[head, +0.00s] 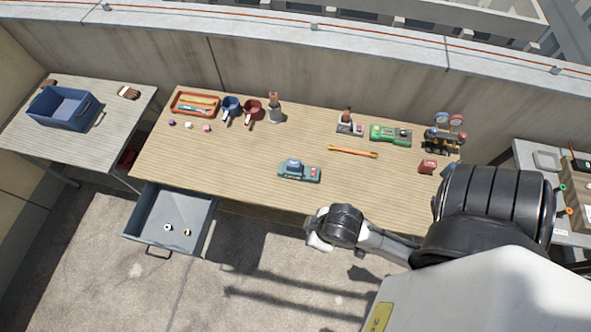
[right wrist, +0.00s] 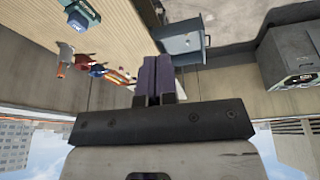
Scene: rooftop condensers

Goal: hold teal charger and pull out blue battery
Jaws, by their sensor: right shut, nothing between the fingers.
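The teal charger (head: 312,174) sits near the front middle of the wooden workbench, with the blue battery (head: 293,165) seated on its left part. The charger (right wrist: 85,8) also shows at the upper left of the right wrist view, with the battery (right wrist: 76,20) on it. My right gripper (right wrist: 158,60) is shut and empty, its purple fingers together. In the head view my right arm (head: 340,225) reaches in from the right, its wrist in front of the bench's front edge and apart from the charger. My left gripper is not in view.
A green device (head: 390,134) and an orange bar (head: 352,152) lie behind the charger. Mugs (head: 252,110) and an orange tray (head: 178,108) stand at the back left. An open drawer (head: 150,232) juts out at the front left. The bench around the charger is clear.

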